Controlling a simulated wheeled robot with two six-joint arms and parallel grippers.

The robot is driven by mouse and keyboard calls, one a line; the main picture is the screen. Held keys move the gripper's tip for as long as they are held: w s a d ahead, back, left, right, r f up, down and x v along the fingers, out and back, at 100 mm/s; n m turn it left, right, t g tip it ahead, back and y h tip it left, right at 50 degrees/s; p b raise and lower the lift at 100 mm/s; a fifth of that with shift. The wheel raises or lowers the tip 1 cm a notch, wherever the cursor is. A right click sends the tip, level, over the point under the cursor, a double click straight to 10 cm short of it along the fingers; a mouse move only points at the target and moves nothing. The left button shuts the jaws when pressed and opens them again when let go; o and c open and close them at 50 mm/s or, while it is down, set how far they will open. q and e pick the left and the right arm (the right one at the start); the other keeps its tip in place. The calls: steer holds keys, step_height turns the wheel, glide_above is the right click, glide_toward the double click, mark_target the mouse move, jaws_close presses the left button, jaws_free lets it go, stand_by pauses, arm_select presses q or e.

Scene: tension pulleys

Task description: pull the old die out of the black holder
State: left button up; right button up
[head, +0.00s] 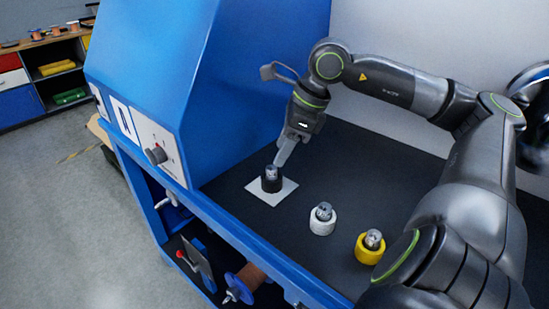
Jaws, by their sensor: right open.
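The black holder (271,185) stands upright on a white square pad (286,193) on the dark worktop. The old die (271,172), a small grey cylinder, sits in its top. My right gripper (278,163) comes down from above and to the right, with its fingertips right by the die. It is open, and I cannot tell whether a finger touches the die. One finger hides the other in this view. My left gripper is not in view.
A white holder (322,227) and a yellow holder (368,254), each with a grey die, stand to the lower right. A blue machine housing (215,80) rises at the left. The worktop (370,165) is clear behind the holders.

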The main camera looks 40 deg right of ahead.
mark_target(272, 167)
steer(key=shift+x, duration=2.6)
jaws_close()
steer(key=shift+r+p, duration=0.75)
steer(key=shift+r, duration=0.9)
steer(key=shift+r+p, duration=1.1)
steer(key=shift+r, duration=0.95)
